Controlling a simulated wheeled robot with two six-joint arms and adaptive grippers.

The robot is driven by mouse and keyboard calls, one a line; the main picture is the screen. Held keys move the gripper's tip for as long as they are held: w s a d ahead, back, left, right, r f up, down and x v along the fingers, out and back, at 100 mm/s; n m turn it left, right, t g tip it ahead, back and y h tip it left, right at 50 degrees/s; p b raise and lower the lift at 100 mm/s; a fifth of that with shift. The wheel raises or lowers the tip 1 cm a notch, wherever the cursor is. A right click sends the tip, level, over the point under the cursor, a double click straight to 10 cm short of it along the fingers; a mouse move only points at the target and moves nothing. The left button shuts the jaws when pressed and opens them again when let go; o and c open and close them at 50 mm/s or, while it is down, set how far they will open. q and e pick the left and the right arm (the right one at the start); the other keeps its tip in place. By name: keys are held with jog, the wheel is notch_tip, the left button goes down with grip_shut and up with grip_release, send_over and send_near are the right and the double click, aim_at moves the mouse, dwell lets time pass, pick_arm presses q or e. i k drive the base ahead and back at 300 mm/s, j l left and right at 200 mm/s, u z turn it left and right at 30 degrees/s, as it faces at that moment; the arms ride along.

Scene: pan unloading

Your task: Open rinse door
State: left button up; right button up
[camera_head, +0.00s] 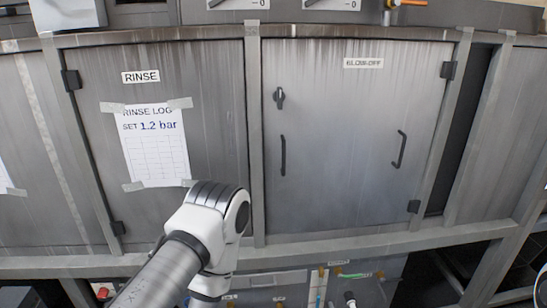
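The rinse door (215,100) is a grey metal panel at the left, under a "RINSE" label (141,77). It looks shut. Dark hinges (71,80) show on its left edge, at the top and bottom. A taped rinse log sheet (156,145) with "SET 1.2 bar" hangs on it. No handle of this door shows; my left arm covers part of its lower right. That arm comes in from the bottom left and bends in front of the door. Its gripper cannot be made out. My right gripper is not in view.
The blow-off door (340,110) to the right is shut, with a latch (279,97), two dark handles (399,148) and hinges on its right. A metal post (254,120) separates the doors. A horizontal rail (330,248) runs below. A dark gap (462,130) lies farther right.

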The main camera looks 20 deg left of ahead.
aim_at(159, 120)
jog(key=u, duration=1.3)
